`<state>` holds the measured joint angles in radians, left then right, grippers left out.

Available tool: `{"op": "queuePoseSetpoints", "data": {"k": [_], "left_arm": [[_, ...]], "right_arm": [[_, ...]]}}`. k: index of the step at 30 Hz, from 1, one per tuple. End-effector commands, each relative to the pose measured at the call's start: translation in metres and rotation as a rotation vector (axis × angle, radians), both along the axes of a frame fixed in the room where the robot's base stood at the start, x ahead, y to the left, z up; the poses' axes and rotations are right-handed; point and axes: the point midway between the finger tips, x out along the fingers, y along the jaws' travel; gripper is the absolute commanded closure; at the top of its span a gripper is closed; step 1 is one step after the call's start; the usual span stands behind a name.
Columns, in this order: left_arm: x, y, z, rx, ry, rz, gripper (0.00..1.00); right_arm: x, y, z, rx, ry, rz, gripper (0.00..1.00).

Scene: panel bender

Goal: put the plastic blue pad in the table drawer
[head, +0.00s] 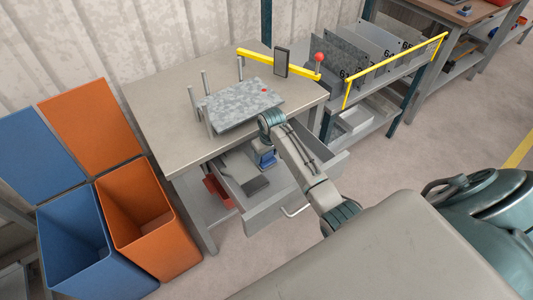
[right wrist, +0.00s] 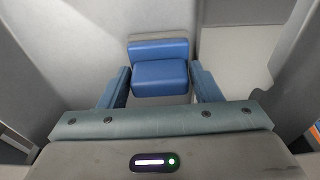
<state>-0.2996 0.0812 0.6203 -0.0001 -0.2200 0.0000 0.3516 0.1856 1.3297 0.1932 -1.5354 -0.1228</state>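The blue pad (right wrist: 160,76) shows in the right wrist view as a blue block with a raised back part. It lies between or just beyond my right gripper's fingertips (right wrist: 160,82), with a finger close on each side; contact is unclear. The fingers are wide apart. In the head view my right arm reaches over the pulled-out table drawer (head: 287,203), and the right gripper (head: 264,158) is low at its inner part. The pad is not clearly told from the blue fingers there. My left gripper is out of view.
A grey item (head: 256,186) lies in the drawer. The table (head: 165,118) above holds a metal sheet (head: 240,106) among posts and a yellow arm (head: 265,58). Orange (head: 150,225) and blue (head: 75,245) bins stand left. A rack of metal panels (head: 375,75) stands right.

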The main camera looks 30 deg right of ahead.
Motion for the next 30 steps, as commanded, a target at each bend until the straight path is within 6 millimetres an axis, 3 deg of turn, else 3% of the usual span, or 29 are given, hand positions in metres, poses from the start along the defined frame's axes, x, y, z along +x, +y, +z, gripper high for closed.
{"op": "queuePoseSetpoints", "data": {"k": [2,14,30], "left_arm": [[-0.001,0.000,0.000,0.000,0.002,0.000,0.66],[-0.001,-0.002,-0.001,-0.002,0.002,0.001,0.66],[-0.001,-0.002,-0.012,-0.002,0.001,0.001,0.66]], "right_arm": [[0.000,0.000,0.000,0.000,0.000,0.000,0.28],[0.000,0.000,0.009,0.000,-0.003,0.000,0.28],[-0.015,-0.001,0.109,-0.001,-0.004,0.000,0.28]]}}
